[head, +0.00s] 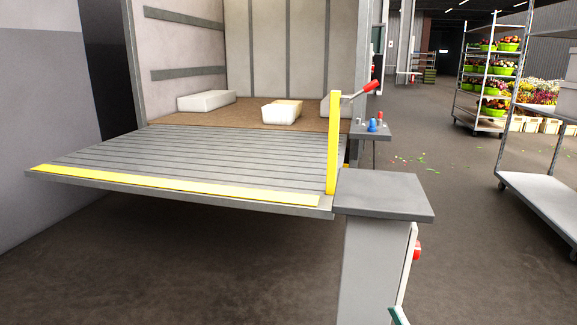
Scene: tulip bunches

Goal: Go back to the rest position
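Neither of my grippers shows in the head view. A grey tail lift platform (190,158) with a yellow edge strip (175,185) reaches out from an open truck body. A yellow post (334,143) and a lever with a red grip (367,88) stand at its right corner. A grey pedestal with a flat top (384,193) stands in front of that corner. A red button (417,250) is on the pedestal's right side. A small teal-edged piece (399,316) shows at the bottom edge; I cannot tell what it is.
White boxes (206,100) lie on the truck's brown floor. A small control shelf (370,130) has a blue knob. A flower rack (487,88) and an empty trolley (548,200) stand right. Petals dot the floor. Dark floor lies open below the platform and behind the pedestal.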

